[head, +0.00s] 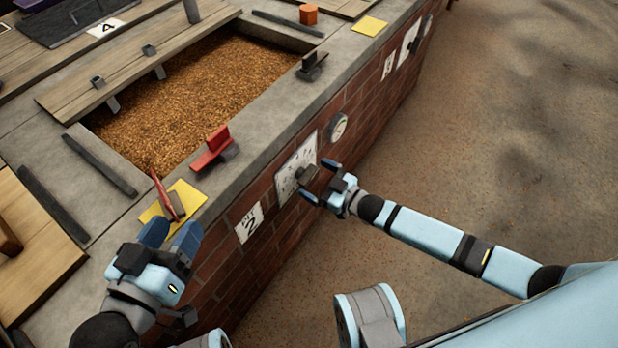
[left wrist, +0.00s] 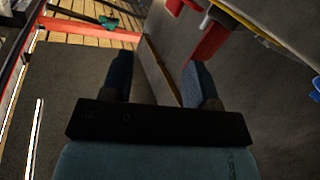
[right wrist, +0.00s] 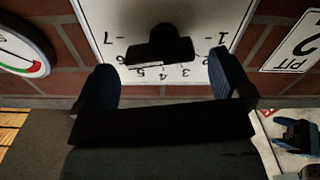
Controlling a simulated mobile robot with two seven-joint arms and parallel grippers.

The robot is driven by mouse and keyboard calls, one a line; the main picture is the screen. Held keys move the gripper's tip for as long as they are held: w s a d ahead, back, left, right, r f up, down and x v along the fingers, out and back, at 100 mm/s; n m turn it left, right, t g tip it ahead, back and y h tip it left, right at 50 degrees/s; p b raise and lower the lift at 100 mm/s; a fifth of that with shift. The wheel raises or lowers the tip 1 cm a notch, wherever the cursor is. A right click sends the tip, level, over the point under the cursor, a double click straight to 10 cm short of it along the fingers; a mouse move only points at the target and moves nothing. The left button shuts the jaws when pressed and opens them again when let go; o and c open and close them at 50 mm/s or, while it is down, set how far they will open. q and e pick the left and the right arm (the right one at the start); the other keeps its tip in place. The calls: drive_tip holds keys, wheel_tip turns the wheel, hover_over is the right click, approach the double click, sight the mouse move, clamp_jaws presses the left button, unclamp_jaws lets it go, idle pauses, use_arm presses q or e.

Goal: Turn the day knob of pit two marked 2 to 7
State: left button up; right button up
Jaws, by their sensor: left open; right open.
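The day knob (head: 306,176) is a dark bar handle on a white dial plate (head: 291,166) on the brick wall, beside the sign reading PIT 2 (head: 249,222). In the right wrist view the knob (right wrist: 158,48) lies roughly level across the picture, with the dial numbers upside down: 7 at left, 1 at right. The knob's pointing direction is not clear. My right gripper (head: 319,181) is open, facing the dial, its fingers on either side of the knob and apart from it. My left gripper (head: 172,236) is open and empty by the yellow sheet at the pit's edge.
A round gauge (head: 338,127) sits on the wall just beyond the dial. A red clamp-like piece (head: 213,149) and a yellow sheet (head: 190,194) lie on the concrete rim. The grain bed (head: 195,95) is behind. The floor at right is clear.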

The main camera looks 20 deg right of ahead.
sight(306, 174)
use_arm(q)
drive_tip(key=shift+w+a+m, duration=0.2)
drive_tip(key=shift+w+m, duration=0.05)
drive_tip(key=shift+m, duration=0.05)
use_arm(e)
drive_tip(key=shift+x, duration=1.35)
drive_tip(key=c, duration=0.9)
drive_tip(key=shift+r+m+p, duration=0.3)
drive_tip(key=shift+m+p, duration=0.2)
drive_tip(key=shift+p, duration=0.05)
drive_tip(key=shift+f+m+p, duration=0.1)
drive_tip(key=shift+m+p, duration=0.2)
drive_tip(key=shift+m, duration=0.1)
drive_tip(key=shift+f+m, duration=0.2)
drive_tip(key=shift+m, duration=0.1)
use_arm(q)
drive_tip(key=shift+s+d+r+n+t, duration=0.15)
drive_tip(key=shift+r+n+t, duration=0.1)
drive_tip(key=shift+r, duration=0.2)
drive_tip(key=shift+s+a+r+n+t, duration=0.15)
drive_tip(key=shift+r+n, duration=0.1)
drive_tip(key=shift+r, duration=0.15)
drive_tip(key=shift+d, duration=0.1)
use_arm(e)
drive_tip(key=o, duration=0.9)
